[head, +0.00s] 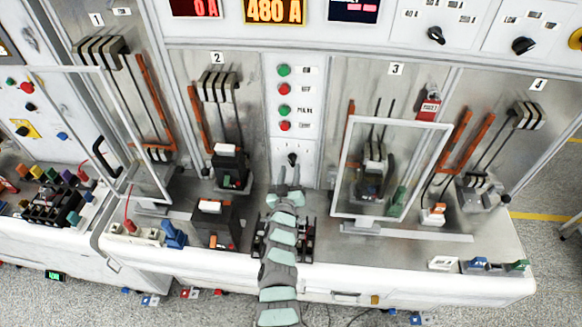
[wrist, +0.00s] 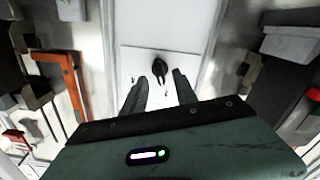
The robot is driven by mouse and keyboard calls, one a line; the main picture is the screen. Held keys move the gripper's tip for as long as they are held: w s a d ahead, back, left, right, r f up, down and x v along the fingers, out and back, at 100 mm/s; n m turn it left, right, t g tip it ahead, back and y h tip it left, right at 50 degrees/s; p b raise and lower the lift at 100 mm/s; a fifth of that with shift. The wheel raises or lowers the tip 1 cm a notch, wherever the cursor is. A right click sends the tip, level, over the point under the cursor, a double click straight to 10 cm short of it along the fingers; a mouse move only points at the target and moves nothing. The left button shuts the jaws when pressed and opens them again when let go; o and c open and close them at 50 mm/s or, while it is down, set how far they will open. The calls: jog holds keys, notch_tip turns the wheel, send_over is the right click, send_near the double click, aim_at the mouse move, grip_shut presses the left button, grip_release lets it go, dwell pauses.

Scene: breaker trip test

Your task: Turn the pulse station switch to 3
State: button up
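The switch (head: 292,158) is a small black rotary knob low on the white centre panel, below a column of green and red buttons. In the wrist view the knob (wrist: 160,68) sits on a white plate, just beyond my fingertips and roughly midway between them. My gripper (head: 290,172) points at this knob from below and in front. In the wrist view my gripper (wrist: 161,77) has its two dark fingers apart with nothing between them. The fingers look clear of the knob. The position marks are too small to read.
Bays 2 (head: 217,58) and 3 (head: 396,69) flank the centre panel, with breakers inside. A framed clear door (head: 440,170) stands in front of bay 3. Other black knobs (head: 436,35) are at the upper right. A white ledge (head: 400,275) runs along the front.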

aim_at(291, 164)
jog(key=shift+w+d+b, duration=0.2)
jog(key=shift+w+b, duration=0.5)
jog(key=shift+w, duration=0.85)
jog(key=shift+c, duration=0.4)
grip_shut()
